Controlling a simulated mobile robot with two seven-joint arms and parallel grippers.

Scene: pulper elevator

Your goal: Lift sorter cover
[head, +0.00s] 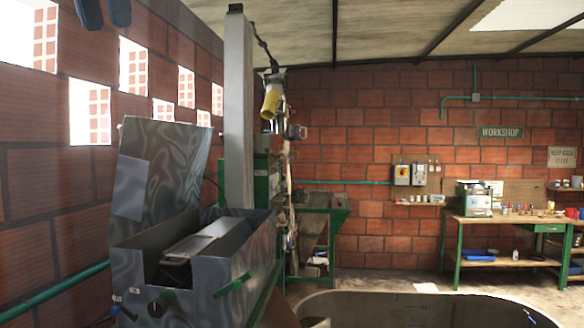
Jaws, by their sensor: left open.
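The sorter (200,288) is a grey metal open-topped box at the lower left of the head view. A broad, shiny sheet-metal panel (178,165), which looks like the sorter cover, stands up at the box's left and back side, leaning slightly. A lighter rectangular patch is on its face. The box is uncovered, and a pale metal part (196,243) shows inside. My left gripper (103,13) shows as two dark fingers at the top left edge. It is open and empty, above and apart from the panel. My right gripper is not in view.
A grey post (238,110) rises behind the box. A green lever (232,285) and dark knobs are on the box's front. A wide round-edged basin (420,300) is at the lower right. A workbench (505,222) stands at the far right, with open floor before it.

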